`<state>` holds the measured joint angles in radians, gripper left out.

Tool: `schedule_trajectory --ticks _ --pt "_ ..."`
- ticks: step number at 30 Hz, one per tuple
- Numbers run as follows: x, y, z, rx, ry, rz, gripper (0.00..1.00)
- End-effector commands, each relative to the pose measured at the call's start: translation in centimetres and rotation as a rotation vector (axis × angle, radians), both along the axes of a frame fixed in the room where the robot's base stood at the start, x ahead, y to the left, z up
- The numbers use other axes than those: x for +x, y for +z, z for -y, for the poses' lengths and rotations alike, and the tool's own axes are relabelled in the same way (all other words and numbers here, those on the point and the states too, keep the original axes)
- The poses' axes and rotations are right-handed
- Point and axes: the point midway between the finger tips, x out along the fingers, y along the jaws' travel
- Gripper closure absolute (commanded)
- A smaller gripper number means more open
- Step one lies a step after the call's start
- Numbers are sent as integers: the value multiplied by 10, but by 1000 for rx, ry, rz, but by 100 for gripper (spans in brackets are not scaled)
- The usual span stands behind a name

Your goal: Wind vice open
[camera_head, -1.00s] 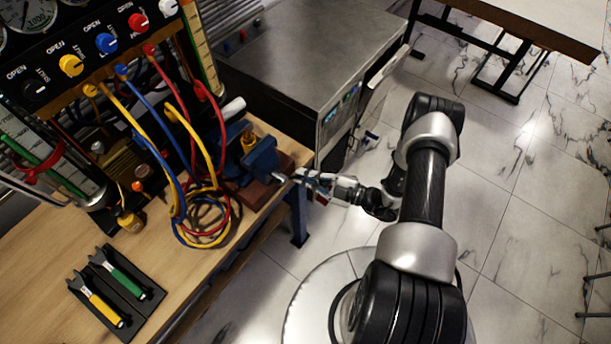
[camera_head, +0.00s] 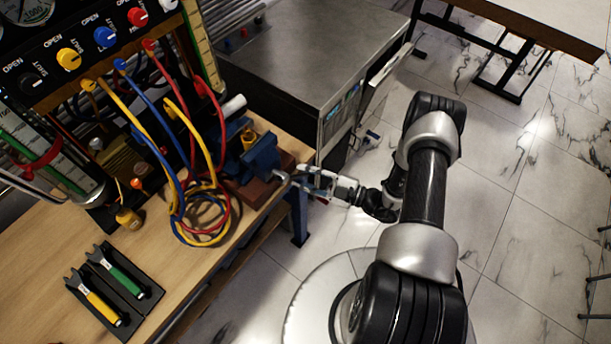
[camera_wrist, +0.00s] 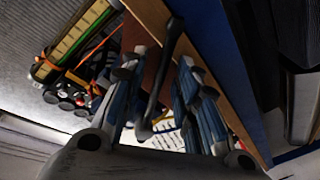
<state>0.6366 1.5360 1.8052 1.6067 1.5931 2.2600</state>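The blue vice (camera_head: 262,158) sits on a reddish-brown block (camera_head: 262,188) at the bench's right corner. A brass-coloured piece (camera_head: 249,139) shows at its jaws; the jaw gap is too small to judge. My gripper (camera_head: 294,180) is just right of the vice, level with its screw end. In the wrist view my gripper (camera_wrist: 160,70) has its two blue-padded fingers apart. A dark bent crank handle (camera_wrist: 165,75) runs between them, with gaps visible on both sides. Whether either finger touches it I cannot tell.
Coiled red, yellow and blue hoses (camera_head: 205,215) hang left of the vice, from a panel with coloured knobs (camera_head: 105,38). A black tray (camera_head: 118,285) holds two wrenches at the bench's front. A steel cabinet (camera_head: 310,60) stands behind.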

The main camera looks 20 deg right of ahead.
Motion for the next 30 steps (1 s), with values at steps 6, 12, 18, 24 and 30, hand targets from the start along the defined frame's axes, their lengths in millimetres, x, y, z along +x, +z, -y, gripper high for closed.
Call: schedule_trajectory --ticks 6,12,18,24,30 --pt "0 0 0 0 0 0 71" --pt "-10 0 15 1 -4 1 71" --pt "-37 -1 49 0 -7 1 71" --pt "-61 -1 78 0 -5 1 71" --pt "-74 -2 92 -1 -1 1 71"
